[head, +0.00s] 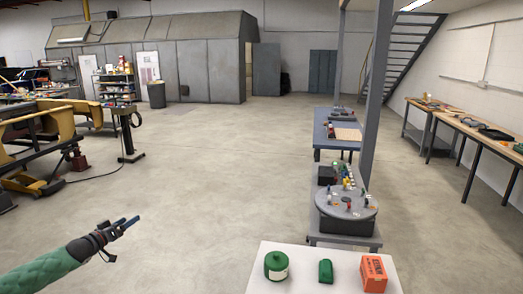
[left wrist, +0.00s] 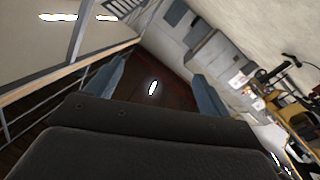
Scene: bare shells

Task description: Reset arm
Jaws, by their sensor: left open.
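My left arm, in a green sleeve, comes in from the lower left of the head view. My left gripper (head: 131,222) is held out over bare floor, left of the white table, and touches nothing. In the left wrist view the two blue-grey fingers of my left gripper (left wrist: 153,85) stand wide apart with nothing between them. My right gripper does not show in either view.
A white table (head: 262,280) close in front bears a green canister (head: 276,265), a small green object (head: 325,271) and an orange box (head: 374,273). Behind it stand a round grey turntable (head: 345,208) and a grey post (head: 376,95). Yellow machinery (head: 65,125) is at left. The middle floor is clear.

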